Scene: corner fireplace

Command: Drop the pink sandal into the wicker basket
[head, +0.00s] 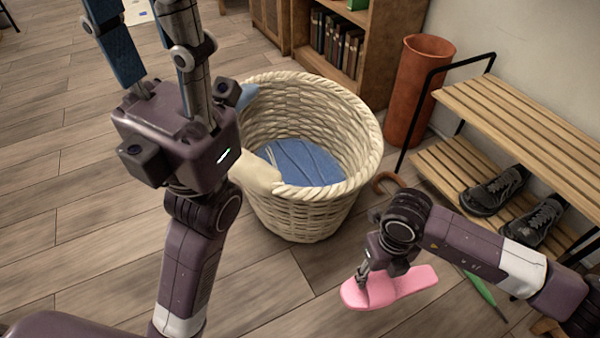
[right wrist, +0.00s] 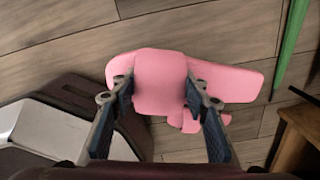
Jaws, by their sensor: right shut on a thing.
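The pink sandal (head: 405,283) is in my right gripper (head: 363,278), in front and to the right of the basket in the head view. In the right wrist view, the fingers (right wrist: 158,92) close on either side of the sandal's broad strap (right wrist: 160,65). Its height above the floor is hard to tell. The wicker basket (head: 308,215) stands upright on the floor, cream coloured and open at the top, with blue cloth (head: 305,163) inside. My left gripper (head: 140,40) is left of the basket, its fingers apart and nothing between them.
A cream cloth (head: 253,172) hangs over the basket's near-left rim. A slatted bench (head: 520,115) with dark shoes (head: 493,190) on its lower shelf stands at right. A terracotta cylinder (head: 415,90) and a bookcase (head: 385,30) stand behind. A green object (head: 482,292) lies near the sandal.

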